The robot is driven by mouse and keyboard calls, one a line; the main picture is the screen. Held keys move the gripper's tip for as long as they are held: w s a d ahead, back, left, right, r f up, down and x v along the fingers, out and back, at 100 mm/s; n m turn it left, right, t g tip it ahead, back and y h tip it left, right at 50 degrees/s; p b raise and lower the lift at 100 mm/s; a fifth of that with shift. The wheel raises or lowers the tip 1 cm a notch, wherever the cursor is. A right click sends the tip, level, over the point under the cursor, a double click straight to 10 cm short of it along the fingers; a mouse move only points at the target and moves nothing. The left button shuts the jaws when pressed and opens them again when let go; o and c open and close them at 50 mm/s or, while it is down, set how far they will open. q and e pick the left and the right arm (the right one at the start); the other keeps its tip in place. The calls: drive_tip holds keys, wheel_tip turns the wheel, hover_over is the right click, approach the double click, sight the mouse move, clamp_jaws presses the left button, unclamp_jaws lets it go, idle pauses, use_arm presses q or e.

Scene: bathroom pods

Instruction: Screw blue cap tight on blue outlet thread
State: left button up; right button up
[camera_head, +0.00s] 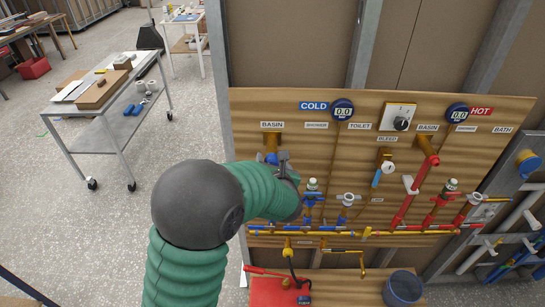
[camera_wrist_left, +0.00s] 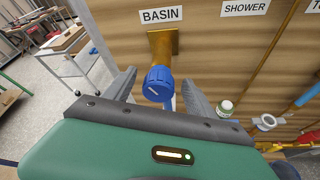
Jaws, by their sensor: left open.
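A blue cap (camera_wrist_left: 157,84) with a ribbed rim and a pale mark on its face sits at the lower end of the brass outlet (camera_wrist_left: 163,48) under the left BASIN label. The cap also shows in the head view (camera_head: 271,158), partly behind my gripper. The thread is hidden, and how tightly the cap sits cannot be told. My left gripper (camera_wrist_left: 158,92) is open, with one finger on each side of the cap and a visible gap to each. In the head view the left gripper (camera_head: 284,165) is close to the board, beside the cap.
The wooden board (camera_head: 350,100) carries COLD and HOT gauges, valves and red and blue pipes. A yellow pipe (camera_head: 330,233) runs below my gripper. A red box (camera_head: 278,291) and a blue bucket (camera_head: 403,288) are lower down. A trolley (camera_head: 135,115) stands left on open floor.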

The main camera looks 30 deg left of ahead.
use_arm(q)
drive_tip(key=shift+x, duration=1.1)
drive_tip(key=shift+s+d, duration=0.1)
drive_tip(key=shift+d+r, duration=0.1)
drive_tip(key=shift+d, duration=0.1)
drive_tip(key=c, duration=0.4)
drive_tip(key=shift+s+a, duration=0.15)
drive_tip(key=shift+a, duration=0.05)
clamp_jaws()
drive_tip(key=shift+d+m+y+p, duration=0.2)
drive_tip(key=shift+m+y+p, duration=0.1)
drive_tip(key=shift+m+p, duration=0.25)
drive_tip(key=shift+m, duration=0.45)
drive_tip(key=shift+a+g+y, duration=0.1)
drive_tip(key=shift+g+y, duration=0.2)
drive_tip(key=shift+y, duration=0.2)
drive_tip(key=shift+m, duration=0.3)
